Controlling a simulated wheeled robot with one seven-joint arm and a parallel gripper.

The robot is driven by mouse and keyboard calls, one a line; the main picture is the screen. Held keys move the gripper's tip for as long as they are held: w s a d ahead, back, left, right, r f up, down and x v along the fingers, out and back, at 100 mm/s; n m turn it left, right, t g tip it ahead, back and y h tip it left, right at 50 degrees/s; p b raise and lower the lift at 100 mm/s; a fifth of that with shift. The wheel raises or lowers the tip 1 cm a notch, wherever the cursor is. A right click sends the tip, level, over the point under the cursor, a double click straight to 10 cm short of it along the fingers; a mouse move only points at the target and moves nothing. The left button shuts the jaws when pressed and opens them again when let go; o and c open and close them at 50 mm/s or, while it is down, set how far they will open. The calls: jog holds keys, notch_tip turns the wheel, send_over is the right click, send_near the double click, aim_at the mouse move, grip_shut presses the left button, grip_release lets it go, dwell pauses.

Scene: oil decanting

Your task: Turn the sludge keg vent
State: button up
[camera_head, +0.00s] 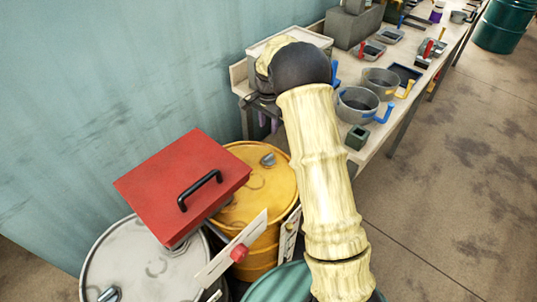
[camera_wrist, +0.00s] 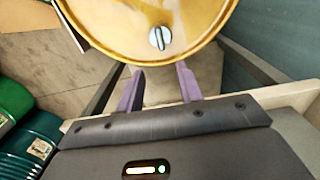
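A yellow keg (camera_head: 245,212) stands left of my arm, with a small silver vent (camera_head: 268,159) on its lid. In the wrist view the yellow lid (camera_wrist: 110,22) fills the top and its slotted vent (camera_wrist: 160,38) lies ahead, between the lines of my fingers. My gripper (camera_wrist: 160,69) has two purple fingers, spread apart with nothing between them. A pale grey keg (camera_head: 135,262) has a similar vent (camera_head: 108,294). I cannot read which keg holds sludge.
A red box (camera_head: 180,180) with a black handle sits over the kegs' edges. A green keg (camera_head: 290,285) is partly under my arm. The bench (camera_head: 385,130) carries pots (camera_head: 357,106) and trays.

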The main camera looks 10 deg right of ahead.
aim_at(269, 156)
notch_tip(269, 156, down, 15)
jog(key=shift+f+p, duration=0.15)
jog(key=shift+p, duration=0.2)
jog(key=shift+c, duration=0.5)
grip_shut()
